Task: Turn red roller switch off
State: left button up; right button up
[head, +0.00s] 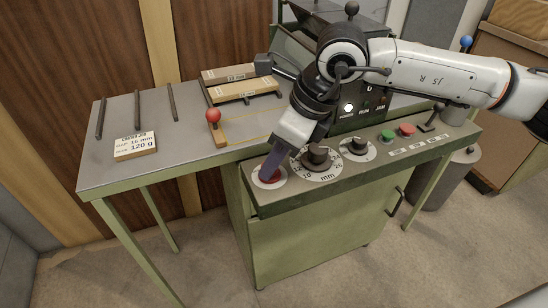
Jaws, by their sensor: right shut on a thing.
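The red roller switch (267,181) sits on a round white dial plate (258,170) at the left end of the sloping green control panel. My right gripper (272,170) reaches down from the upper right with its dark fingers at the switch, shut on it. The fingers cover much of the switch, so its pointing direction cannot be told. My left gripper is not in view.
A black dial (317,154) marked in mm and a smaller black knob (359,144) stand right of the switch, then green (387,135) and red (406,130) buttons. A red-ball lever (213,115) and wood pieces (240,88) are on the grey table (185,150).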

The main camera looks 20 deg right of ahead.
jog(key=shift+f+n, duration=0.1)
jog(key=shift+n, duration=0.3)
jog(key=shift+w+d+n+g+y+b, duration=0.1)
jog(key=shift+n+g+y+b, duration=0.25)
jog(key=shift+n, duration=0.25)
jog(key=n+g, duration=0.1)
jog(key=n, duration=0.2)
jog(key=shift+w+n+y+b, duration=0.15)
jog(key=shift+n+y+b, duration=0.1)
jog(key=shift+n+b, duration=0.1)
jog(key=n+g, duration=0.1)
jog(key=n, duration=0.3)
jog(key=n+g, duration=0.1)
jog(key=n, duration=0.1)
jog(key=shift+w+g, duration=0.25)
jog(key=shift+g, duration=0.1)
jog(key=n+g, duration=0.1)
jog(key=n, duration=0.2)
jog(key=n+g+h, duration=0.1)
jog(key=n, duration=0.2)
jog(key=shift+w, duration=0.2)
jog(key=shift+n, duration=0.25)
jog(key=o, duration=1.1)
jog(key=shift+c, duration=0.2)
